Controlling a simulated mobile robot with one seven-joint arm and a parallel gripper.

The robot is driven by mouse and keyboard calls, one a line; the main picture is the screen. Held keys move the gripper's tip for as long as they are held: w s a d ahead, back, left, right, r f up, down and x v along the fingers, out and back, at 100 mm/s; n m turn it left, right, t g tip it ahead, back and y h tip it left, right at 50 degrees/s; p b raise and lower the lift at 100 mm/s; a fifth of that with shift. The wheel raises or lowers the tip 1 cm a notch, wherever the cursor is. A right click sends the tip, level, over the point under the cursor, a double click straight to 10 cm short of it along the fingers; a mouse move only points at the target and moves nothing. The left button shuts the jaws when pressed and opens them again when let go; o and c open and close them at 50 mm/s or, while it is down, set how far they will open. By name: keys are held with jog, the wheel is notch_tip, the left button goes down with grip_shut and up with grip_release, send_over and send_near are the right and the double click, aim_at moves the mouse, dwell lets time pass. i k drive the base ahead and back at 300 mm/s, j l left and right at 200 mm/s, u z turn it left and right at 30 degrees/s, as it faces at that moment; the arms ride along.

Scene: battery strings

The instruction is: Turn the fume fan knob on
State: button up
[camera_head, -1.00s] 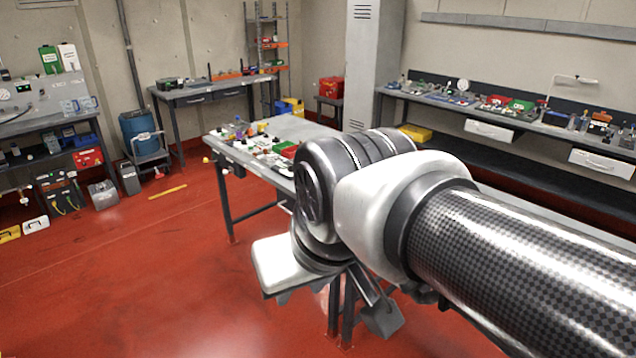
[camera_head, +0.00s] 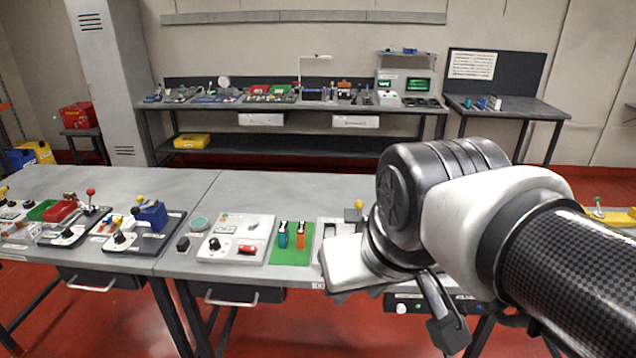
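Several knobs show, but the labels are too small to tell which is the fume fan's. A dark control box (camera_head: 425,303) with a pale round knob (camera_head: 402,308) and a small green light sits under the front edge of the near bench, partly hidden by my arm. A white panel (camera_head: 235,239) on the bench carries a black knob (camera_head: 217,243) and a red switch.
The near bench (camera_head: 200,190) holds several panels, levers and a green mat (camera_head: 292,243) with small bottles. Drawer handles (camera_head: 231,298) stick out at its front. A back bench (camera_head: 300,106) and a grey locker (camera_head: 108,80) stand behind. Red floor is free at lower left.

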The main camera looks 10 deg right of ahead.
aim_at(461, 307)
jog(key=z, duration=1.45)
jog(key=i+j+u, duration=0.1)
jog(key=i+j, duration=0.25)
jog(key=j+u, duration=0.25)
jog(key=j, duration=0.15)
jog(key=i+l+z, duration=0.15)
jog(key=l, duration=0.2)
